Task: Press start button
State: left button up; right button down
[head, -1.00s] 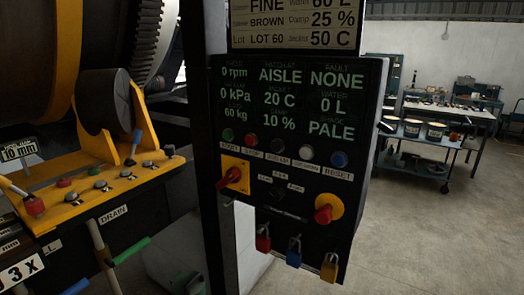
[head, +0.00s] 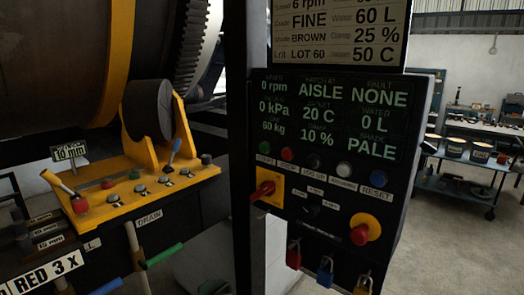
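The start button is the green round button (head: 264,147) at the left end of a row on the dark control panel (head: 395,215), with a small label under it. It stands out unpressed as far as I can tell. A red button (head: 287,153) is just to its right, then black, white and blue buttons (head: 378,178). The display (head: 330,115) above reads 0 rpm, AISLE, fault NONE, 0 L and PALE. Neither of my grippers can be made out in the head view, and nothing touches the button.
Below the buttons are a red rotary switch (head: 265,190) on a yellow plate, a red knob (head: 360,234) on a yellow disc, and hanging padlocks (head: 325,270). A yellow lever console (head: 130,190) and large drum (head: 60,70) are left. A cart (head: 455,182) stands behind right.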

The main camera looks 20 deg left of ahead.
pick_arm(q)
grip_shut()
dwell(1.4)
